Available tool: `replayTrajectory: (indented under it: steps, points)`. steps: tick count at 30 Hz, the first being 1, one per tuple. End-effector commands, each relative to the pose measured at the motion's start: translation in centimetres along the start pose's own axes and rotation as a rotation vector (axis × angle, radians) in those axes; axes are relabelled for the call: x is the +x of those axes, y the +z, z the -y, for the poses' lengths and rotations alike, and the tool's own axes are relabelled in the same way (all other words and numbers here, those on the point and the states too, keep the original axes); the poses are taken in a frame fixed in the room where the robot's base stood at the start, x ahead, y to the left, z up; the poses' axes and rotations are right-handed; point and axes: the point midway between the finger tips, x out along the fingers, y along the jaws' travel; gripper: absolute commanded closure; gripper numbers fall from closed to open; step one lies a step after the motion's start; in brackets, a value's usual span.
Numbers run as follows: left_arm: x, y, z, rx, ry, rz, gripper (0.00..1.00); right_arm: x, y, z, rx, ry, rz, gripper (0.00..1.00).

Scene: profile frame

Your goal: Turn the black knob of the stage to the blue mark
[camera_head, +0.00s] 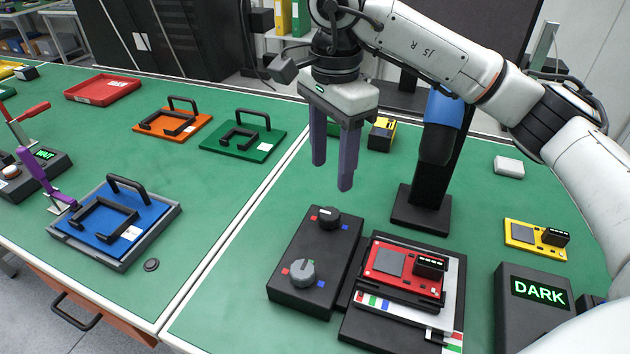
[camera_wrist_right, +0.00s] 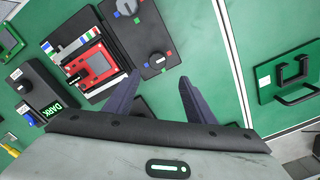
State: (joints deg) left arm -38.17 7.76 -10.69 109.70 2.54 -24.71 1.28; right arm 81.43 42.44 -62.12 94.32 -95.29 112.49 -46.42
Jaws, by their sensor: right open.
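The black knob (camera_head: 327,217) sits at the back of a black control box (camera_head: 310,245), with a red mark to its left and a blue mark to its right. Its pointer direction is too small to tell. In the right wrist view the black knob (camera_wrist_right: 157,60) lies just beyond the fingertips. A larger grey knob (camera_head: 300,271) is at the front of the box, with its own blue and red marks. My right gripper (camera_head: 332,176) is open and empty, fingers pointing down above and behind the black knob, not touching it. It also shows in the wrist view (camera_wrist_right: 160,77). My left gripper is out of view.
A red board (camera_head: 400,270) rests on the stage right of the box. A display (camera_head: 538,290) reads DARK. A black post (camera_head: 428,185) stands behind the stage. A yellow board (camera_head: 535,238) lies farther right. Green tabletop left of the box is mostly clear.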

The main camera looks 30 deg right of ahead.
Motion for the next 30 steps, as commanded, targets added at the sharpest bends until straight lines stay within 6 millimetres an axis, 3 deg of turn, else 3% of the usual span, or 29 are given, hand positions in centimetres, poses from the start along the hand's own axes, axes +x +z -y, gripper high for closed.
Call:
replayTrajectory:
  steps: [1, 5, 15, 21, 28, 30]
  points:
    - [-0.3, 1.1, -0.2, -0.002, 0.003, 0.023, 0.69, 0.7, -0.1, -0.1, 0.0, 0.005, -0.002, 0.5]
    - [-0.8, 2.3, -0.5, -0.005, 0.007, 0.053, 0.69, 2.9, 0.0, -0.1, 0.0, 0.006, 0.001, 0.5]
    - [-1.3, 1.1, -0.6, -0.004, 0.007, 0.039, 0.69, 8.5, 0.1, -0.1, -0.001, 0.005, 0.003, 0.5]
    - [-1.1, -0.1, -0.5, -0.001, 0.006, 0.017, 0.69, 9.7, 0.1, -0.1, 0.0, 0.002, 0.004, 0.5]
    - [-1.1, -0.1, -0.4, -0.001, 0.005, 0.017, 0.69, 9.8, 0.1, -0.1, 0.0, 0.002, 0.004, 0.5]
    - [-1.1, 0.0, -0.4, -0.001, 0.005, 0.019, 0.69, 9.7, 0.1, -0.1, 0.0, 0.002, 0.004, 0.6]
